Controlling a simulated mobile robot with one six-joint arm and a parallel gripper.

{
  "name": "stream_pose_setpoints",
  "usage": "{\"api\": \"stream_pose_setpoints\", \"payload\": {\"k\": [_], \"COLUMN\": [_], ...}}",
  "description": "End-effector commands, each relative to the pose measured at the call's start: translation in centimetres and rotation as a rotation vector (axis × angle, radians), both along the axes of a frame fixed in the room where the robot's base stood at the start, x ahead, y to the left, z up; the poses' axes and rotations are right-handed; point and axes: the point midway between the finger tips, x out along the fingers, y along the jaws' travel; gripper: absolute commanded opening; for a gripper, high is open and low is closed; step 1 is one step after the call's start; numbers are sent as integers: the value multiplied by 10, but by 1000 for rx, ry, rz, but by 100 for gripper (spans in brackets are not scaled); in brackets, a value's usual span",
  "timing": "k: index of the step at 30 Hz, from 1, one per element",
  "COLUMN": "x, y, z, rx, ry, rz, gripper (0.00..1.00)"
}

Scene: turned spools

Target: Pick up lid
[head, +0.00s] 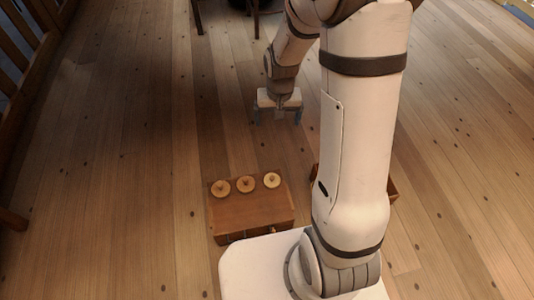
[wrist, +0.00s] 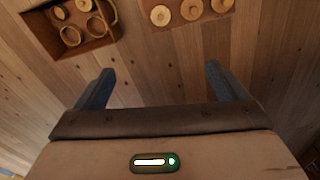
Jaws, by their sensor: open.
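Three round, pale wooden pieces with small centre knobs, which look like lids, sit in a row on a brown wooden block: the left lid (head: 220,188), the middle lid (head: 246,184) and the right lid (head: 272,180). They also show at the top of the wrist view, where one lid (wrist: 191,10) is in the middle of the row. My gripper (head: 278,118) is open and empty, above the floor and beyond the block in the head view. Its two fingers (wrist: 160,72) stand wide apart in the wrist view, with only floorboards between them.
The block (head: 255,212) stands on the plank floor in front of my base. An open wooden box (wrist: 92,44) holds several round pieces, some ring-like; in the head view my arm mostly hides it. Chair or table legs (head: 197,18) stand at the back. Railings (head: 20,40) run along the left.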

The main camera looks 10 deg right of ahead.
Motion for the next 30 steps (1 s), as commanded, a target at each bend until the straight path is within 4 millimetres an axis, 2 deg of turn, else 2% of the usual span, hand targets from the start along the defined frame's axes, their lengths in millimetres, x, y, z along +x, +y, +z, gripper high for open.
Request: {"api": "stream_pose_setpoints", "payload": {"k": [1, 5, 9, 15, 18, 21, 30], "x": [10, 32, 46, 48, 43, 39, 36], "y": [0, 1, 1, 1, 1, 1, 0], "z": [-31, -97, -174, -281, -320, -346, -385], "rx": [1, 4, 6, 7, 7, 8, 8], "ry": [16, 29, 44, 62, 66, 68, 70], "rz": [-14, -58, -104, -165, -188, -205, -217], "gripper": [93, 93, 93, 93, 93, 93, 93]}}
